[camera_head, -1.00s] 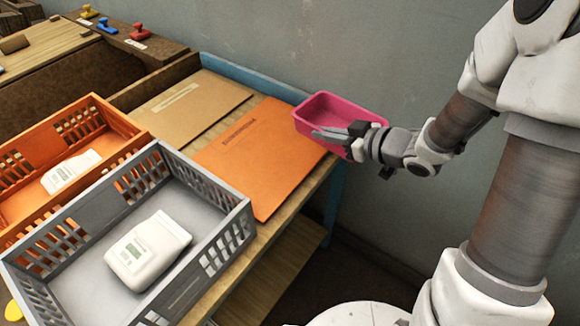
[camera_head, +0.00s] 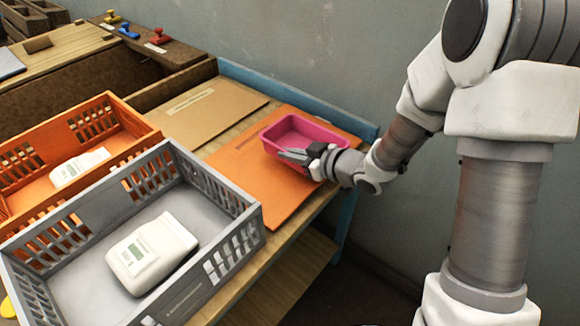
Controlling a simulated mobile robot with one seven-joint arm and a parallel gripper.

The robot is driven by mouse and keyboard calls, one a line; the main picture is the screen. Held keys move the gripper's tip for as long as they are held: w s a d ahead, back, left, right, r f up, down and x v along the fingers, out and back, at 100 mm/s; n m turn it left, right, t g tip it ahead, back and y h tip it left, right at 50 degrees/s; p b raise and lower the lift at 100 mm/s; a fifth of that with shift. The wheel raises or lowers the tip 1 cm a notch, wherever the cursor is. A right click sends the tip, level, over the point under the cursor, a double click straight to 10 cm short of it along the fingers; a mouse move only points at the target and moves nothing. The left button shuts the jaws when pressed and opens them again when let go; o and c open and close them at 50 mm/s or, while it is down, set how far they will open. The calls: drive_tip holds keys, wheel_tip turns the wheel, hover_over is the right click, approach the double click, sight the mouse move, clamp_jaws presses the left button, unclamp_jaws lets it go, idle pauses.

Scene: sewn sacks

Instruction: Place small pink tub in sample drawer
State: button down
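The small pink tub (camera_head: 305,126) is an open, rectangular tub, upright over the right part of the orange folder on the table. My gripper (camera_head: 304,157) is at the tub's near side and appears shut on its near wall. The fingertips partly cover that wall, and the grip itself is small in view. I cannot tell whether the tub's base touches the folder. I cannot make out which part of the furniture is the sample drawer.
A grey crate (camera_head: 212,192) holding a white pouch (camera_head: 150,250) stands at the front left. An orange crate (camera_head: 22,205) with another white pouch (camera_head: 80,167) is behind it. A tan folder (camera_head: 203,117) lies beside the orange folder (camera_head: 238,172). Colored-handled stamps (camera_head: 128,31) sit at the back.

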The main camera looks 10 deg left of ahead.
drive_tip(key=shift+f+b, duration=0.5)
drive_tip(key=shift+f, duration=1.35)
drive_tip(key=shift+f, duration=0.15)
drive_tip(key=c, duration=1)
unclamp_jaws()
drive_tip(key=shift+d, duration=0.1)
drive_tip(key=shift+c, duration=0.2)
